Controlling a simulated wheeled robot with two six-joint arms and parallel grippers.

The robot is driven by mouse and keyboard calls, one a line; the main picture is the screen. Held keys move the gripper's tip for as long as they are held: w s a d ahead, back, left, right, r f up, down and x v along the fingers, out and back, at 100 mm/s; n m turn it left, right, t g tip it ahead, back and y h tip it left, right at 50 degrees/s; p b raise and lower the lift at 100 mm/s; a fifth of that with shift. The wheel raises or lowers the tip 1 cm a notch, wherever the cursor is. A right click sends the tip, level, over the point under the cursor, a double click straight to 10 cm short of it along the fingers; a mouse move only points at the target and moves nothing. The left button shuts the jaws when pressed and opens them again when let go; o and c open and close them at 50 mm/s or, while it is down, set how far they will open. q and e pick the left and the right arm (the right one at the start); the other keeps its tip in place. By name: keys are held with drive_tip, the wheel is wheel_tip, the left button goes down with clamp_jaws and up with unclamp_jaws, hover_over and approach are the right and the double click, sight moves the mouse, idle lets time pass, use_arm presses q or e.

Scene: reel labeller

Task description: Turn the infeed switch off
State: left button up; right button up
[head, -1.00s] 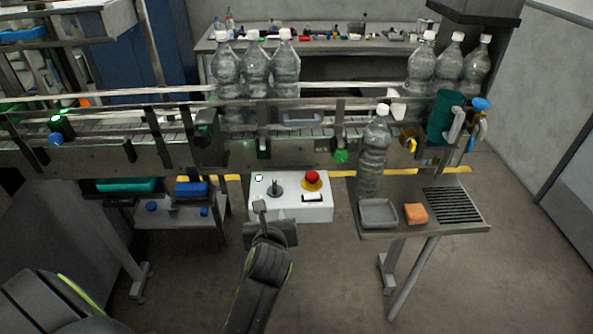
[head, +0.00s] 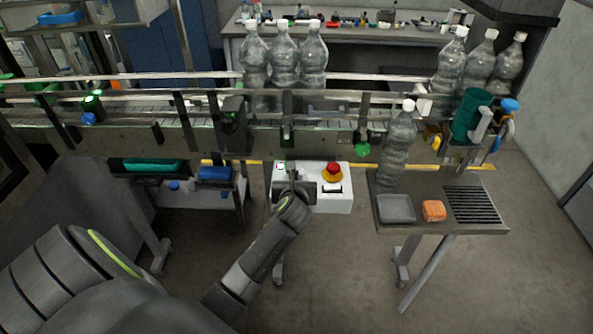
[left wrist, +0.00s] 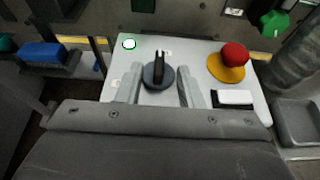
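The infeed switch is a black rotary knob (left wrist: 157,72) on the white control box (head: 338,204). Its handle points up, away from me, in the left wrist view. A small round lamp (left wrist: 129,44) beside it looks pale with a green rim. My left gripper (head: 294,184) is over the box. In the left wrist view its two fingers (left wrist: 160,72) are apart, one on each side of the knob, with gaps visible. In the head view the gripper mostly hides the knob. My right gripper is not in view.
A red emergency button (left wrist: 235,55) on a yellow base and a black-and-white rocker (left wrist: 234,98) are right of the knob. The conveyor (head: 330,138) with bottles runs behind. A side table (head: 425,186) holds a bottle (head: 398,150), a grey tray (head: 396,222) and an orange sponge (head: 433,210).

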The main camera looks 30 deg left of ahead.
use_arm(q)
drive_tip(key=shift+p+x, duration=0.35)
drive_tip(key=shift+x, duration=2.5)
clamp_jaws()
